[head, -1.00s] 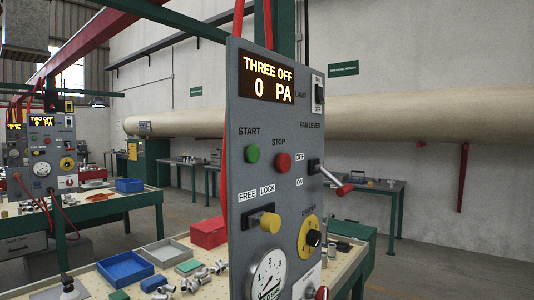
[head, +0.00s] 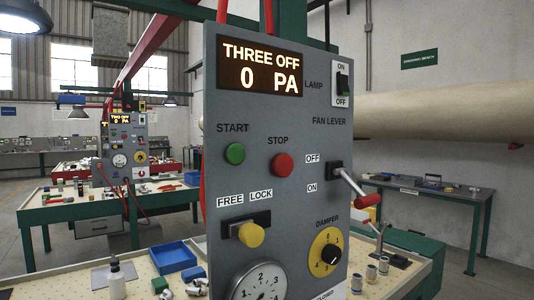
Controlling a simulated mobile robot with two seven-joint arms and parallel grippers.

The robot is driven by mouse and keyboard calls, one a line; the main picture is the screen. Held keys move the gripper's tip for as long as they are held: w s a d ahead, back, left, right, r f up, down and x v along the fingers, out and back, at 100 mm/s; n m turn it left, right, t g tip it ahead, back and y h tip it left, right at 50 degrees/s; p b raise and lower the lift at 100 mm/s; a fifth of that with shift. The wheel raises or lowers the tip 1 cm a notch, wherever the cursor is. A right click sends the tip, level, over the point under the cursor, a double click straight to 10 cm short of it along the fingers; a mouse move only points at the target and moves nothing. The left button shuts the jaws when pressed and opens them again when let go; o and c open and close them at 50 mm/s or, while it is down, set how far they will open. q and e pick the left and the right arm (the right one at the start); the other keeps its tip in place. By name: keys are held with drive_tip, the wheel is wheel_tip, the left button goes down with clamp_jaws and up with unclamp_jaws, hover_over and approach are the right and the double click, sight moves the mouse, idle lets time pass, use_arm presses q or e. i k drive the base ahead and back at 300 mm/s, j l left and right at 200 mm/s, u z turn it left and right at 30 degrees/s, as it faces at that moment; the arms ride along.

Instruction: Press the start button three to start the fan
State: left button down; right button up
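The grey control panel three (head: 290,140) stands upright in the middle of the head view. Its display (head: 261,67) reads "THREE OFF" and "0 PA". The green start button (head: 234,153) is on the left side of the panel, under the label START. The red stop button (head: 282,165) is to its right. The fan lever (head: 352,186) sits on the right side beside the OFF and ON labels. Its red-handled end points down and to the right. Neither of my grippers is in view.
A yellow lock knob (head: 250,234), a yellow damper dial (head: 325,251) and a gauge (head: 259,285) are lower on the panel. A blue tray (head: 174,256) and small parts lie on the bench to the left. Another bench (head: 420,190) stands at the right.

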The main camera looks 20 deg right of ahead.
sight(235, 155)
drive_tip(key=l, duration=0.7)
drive_tip(key=k+l, duration=0.1)
drive_tip(key=l, duration=0.6)
